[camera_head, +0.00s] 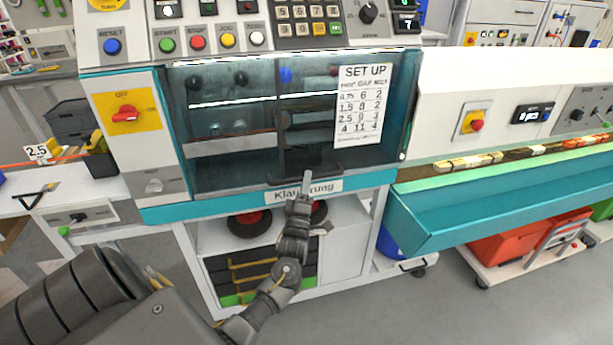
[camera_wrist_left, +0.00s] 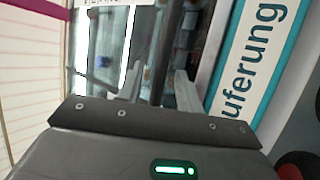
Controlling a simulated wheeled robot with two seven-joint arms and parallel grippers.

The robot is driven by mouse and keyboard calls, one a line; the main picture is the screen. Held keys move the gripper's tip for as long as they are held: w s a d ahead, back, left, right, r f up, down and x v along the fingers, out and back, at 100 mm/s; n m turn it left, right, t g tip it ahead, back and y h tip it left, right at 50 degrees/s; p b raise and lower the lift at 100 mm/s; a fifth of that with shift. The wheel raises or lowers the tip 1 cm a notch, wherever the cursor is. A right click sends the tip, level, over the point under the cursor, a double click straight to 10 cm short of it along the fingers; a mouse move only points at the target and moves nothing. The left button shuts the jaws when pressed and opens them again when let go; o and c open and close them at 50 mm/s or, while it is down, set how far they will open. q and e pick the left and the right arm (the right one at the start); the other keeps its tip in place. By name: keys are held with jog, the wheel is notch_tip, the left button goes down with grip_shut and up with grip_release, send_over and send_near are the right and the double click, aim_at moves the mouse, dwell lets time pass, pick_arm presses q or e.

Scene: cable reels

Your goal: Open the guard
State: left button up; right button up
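The guard (camera_head: 235,130) is a dark see-through window on the front of the machine. It is down, covering the machine's inside, and a SET UP sheet (camera_head: 363,107) shows on its right part. A dark handle (camera_head: 327,171) sits at its lower edge, just above the "Klauferung" label (camera_head: 318,189). My left gripper (camera_head: 305,180) is at this handle, in front of the guard. In the left wrist view its two pale fingers (camera_wrist_left: 155,88) stand apart, with a dark bar, seemingly the handle (camera_wrist_left: 168,38), between or just beyond them. Contact cannot be told. My right gripper is out of view.
A control panel with buttons (camera_head: 200,42) lies above the guard. A teal trough (camera_head: 470,205) sticks out at the right. A white bench (camera_head: 60,195) stands at the left. Below the machine is an open shelf (camera_head: 215,240) with reels. Grey floor is free at the lower right.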

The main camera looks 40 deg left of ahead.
pick_arm(q)
jog(key=shift+w+a+r, duration=0.3)
jog(key=shift+w+r, duration=0.05)
jog(key=shift+w, duration=0.2)
jog(key=shift+c, duration=0.5)
grip_shut()
